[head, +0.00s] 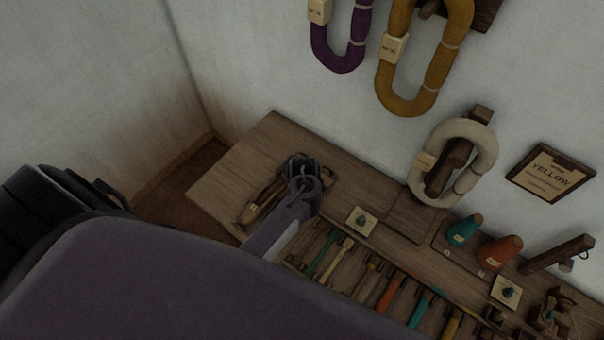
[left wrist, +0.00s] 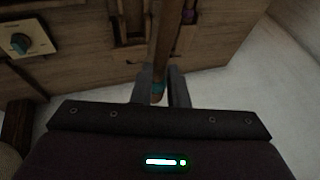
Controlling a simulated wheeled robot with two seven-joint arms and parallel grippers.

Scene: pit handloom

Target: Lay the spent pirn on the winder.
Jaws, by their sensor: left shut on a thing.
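My left gripper (head: 301,174) is over the left part of the wooden bench, beside a long wooden shuttle-like piece (head: 258,204). In the left wrist view the gripper (left wrist: 162,88) is shut on a slim brown wooden pirn (left wrist: 163,45) with a teal band near its held end. The pirn stretches away from the fingers over the bench. In the head view the gripper and arm hide most of the pirn. A dark wooden device (head: 553,314), possibly the winder, is partly in view at the lower right corner. My right gripper is not in view.
A rack of pirns with coloured yarn (head: 391,293) runs along the bench front. Teal (head: 464,230) and orange (head: 500,252) cones stand behind it, with a wooden arm (head: 557,254) further right. Yarn hanks (head: 455,162) and a YELLOW sign (head: 551,173) hang on the wall.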

